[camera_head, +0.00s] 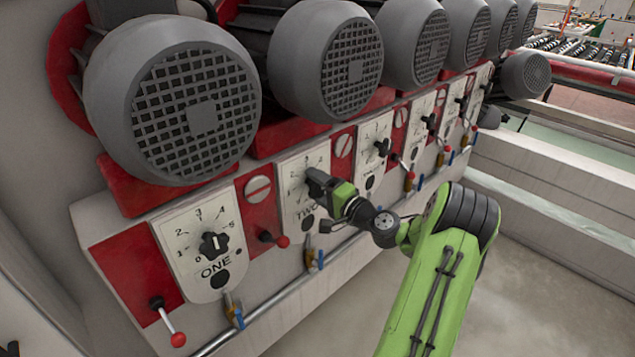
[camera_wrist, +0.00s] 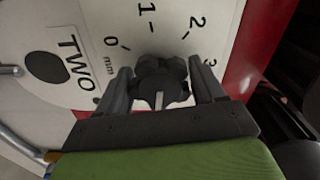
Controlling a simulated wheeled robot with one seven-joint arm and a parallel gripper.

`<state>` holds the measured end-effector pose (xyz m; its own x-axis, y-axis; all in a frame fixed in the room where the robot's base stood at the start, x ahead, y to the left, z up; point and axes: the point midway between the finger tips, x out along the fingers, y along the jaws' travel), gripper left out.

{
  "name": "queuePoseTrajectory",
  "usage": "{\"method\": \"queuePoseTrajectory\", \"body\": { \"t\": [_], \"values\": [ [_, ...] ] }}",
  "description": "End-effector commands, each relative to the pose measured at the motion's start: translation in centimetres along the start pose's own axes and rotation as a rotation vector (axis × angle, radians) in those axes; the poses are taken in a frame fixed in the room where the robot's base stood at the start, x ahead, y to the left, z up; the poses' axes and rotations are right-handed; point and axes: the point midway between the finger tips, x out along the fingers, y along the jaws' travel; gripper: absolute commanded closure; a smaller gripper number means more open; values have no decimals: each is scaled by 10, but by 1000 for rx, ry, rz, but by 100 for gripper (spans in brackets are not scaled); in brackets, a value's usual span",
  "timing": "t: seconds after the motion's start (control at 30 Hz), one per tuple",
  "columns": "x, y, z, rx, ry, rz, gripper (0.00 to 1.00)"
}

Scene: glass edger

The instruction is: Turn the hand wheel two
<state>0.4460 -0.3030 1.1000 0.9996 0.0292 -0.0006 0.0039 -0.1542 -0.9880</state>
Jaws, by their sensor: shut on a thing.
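The hand wheel two is a black lobed knob (camera_wrist: 160,85) with a pale pointer line, on a white dial plate (camera_wrist: 90,30) marked TWO. In the wrist view the knob sits between the two fingers of my gripper (camera_wrist: 162,90), which is shut on it. In the head view my gripper (camera_head: 318,185) is at the plate marked TWO (camera_head: 298,170) and hides most of the knob. The dial shows 0, 1, 2 and 3 with "mm" in the wrist view.
Hand wheel one (camera_head: 213,244) is on its own plate to the left. Red-knobbed levers (camera_head: 282,241) and blue-handled valves (camera_head: 320,258) stick out near the plates. Large grey motors (camera_head: 327,60) overhang the panel. The floor (camera_head: 330,310) in front is clear.

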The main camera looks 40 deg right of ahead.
Motion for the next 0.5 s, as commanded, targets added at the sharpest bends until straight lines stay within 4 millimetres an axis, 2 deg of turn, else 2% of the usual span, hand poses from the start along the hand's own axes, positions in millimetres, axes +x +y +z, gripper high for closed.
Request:
{"method": "queuePoseTrajectory", "body": {
  "t": [0.5],
  "values": [
    [0, 1, -1, 69, 4, 0, 62]
  ]
}}
